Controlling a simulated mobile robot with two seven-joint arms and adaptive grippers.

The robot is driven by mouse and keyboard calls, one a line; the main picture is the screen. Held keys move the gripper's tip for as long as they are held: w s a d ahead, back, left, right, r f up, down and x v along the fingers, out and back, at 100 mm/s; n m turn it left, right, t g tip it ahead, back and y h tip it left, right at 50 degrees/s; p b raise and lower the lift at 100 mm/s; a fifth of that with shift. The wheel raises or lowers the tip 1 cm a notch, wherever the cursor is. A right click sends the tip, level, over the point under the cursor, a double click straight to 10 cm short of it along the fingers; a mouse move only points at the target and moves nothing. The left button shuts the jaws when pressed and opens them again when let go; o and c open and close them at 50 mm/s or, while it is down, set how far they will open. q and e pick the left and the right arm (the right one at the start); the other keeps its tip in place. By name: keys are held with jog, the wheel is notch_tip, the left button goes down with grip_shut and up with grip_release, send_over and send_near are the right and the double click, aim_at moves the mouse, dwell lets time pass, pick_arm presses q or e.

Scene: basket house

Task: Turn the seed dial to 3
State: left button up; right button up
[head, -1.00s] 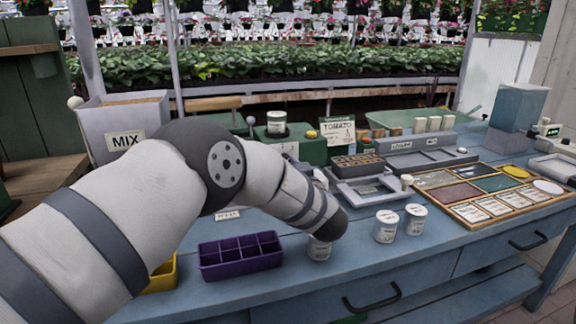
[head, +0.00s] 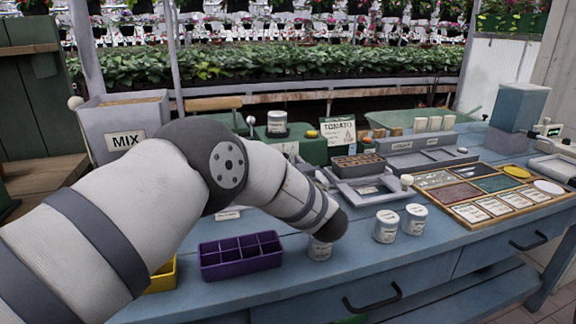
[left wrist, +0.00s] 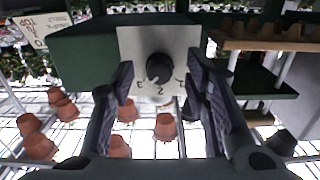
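The seed dial (left wrist: 158,68) is a round dark knob on a pale plate (left wrist: 128,42) in the left wrist view, on the front of a green box (left wrist: 80,47). The marks 3, 2 and 1 show below the knob, from left to right. I cannot tell which mark it points to. My left gripper (left wrist: 159,80) is open, with one dark finger on each side of the knob and visible gaps between. In the head view the green box (head: 312,148) stands behind my left arm, which hides the gripper. My right gripper is not in view.
A white MIX bin (head: 95,120) stands left of my arm. A purple tray (head: 240,257), a yellow container (head: 163,276) and white cans (head: 386,227) sit near the bench front. A seed tray (head: 490,190) lies at right. Bench around the cans is clear.

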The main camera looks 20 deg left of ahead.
pick_arm(q)
notch_tip(320, 180, up, 10)
dwell(0.4)
